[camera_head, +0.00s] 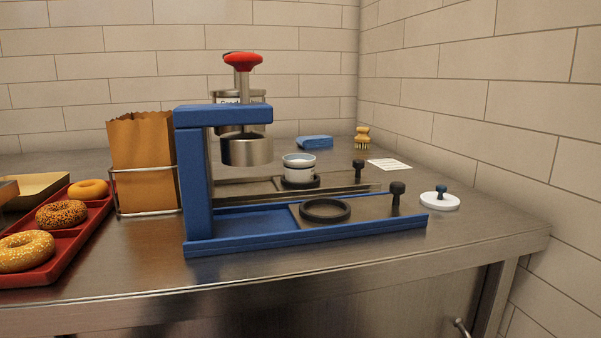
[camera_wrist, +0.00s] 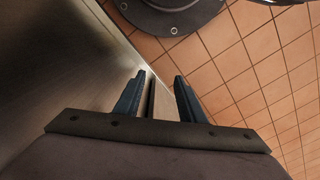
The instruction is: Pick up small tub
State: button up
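The small tub (camera_head: 299,168) is a round, white-and-grey cup in the head view. It stands upright at a dark ring (camera_head: 310,183) on the rear slide plate, to the right of the blue press (camera_head: 190,185). Whether it sits inside the ring or just behind it is hard to tell. My gripper (camera_wrist: 160,84) shows only in the wrist view, with its two blue fingers apart and nothing held between them. It points down past the steel bench, over the tiled floor, away from the tub. The tub is not in the wrist view.
The press has a red knob (camera_head: 243,59), and its front plate carries an empty black ring (camera_head: 325,209). Black knobs (camera_head: 397,190) stand at the plate ends. A red bagel tray (camera_head: 75,240) and paper bag (camera_head: 145,150) are left; a white lid (camera_head: 440,201) is right.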

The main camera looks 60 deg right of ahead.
jog(key=shift+o, duration=0.6)
jog(key=o, duration=0.6)
jog(key=shift+o, duration=0.2)
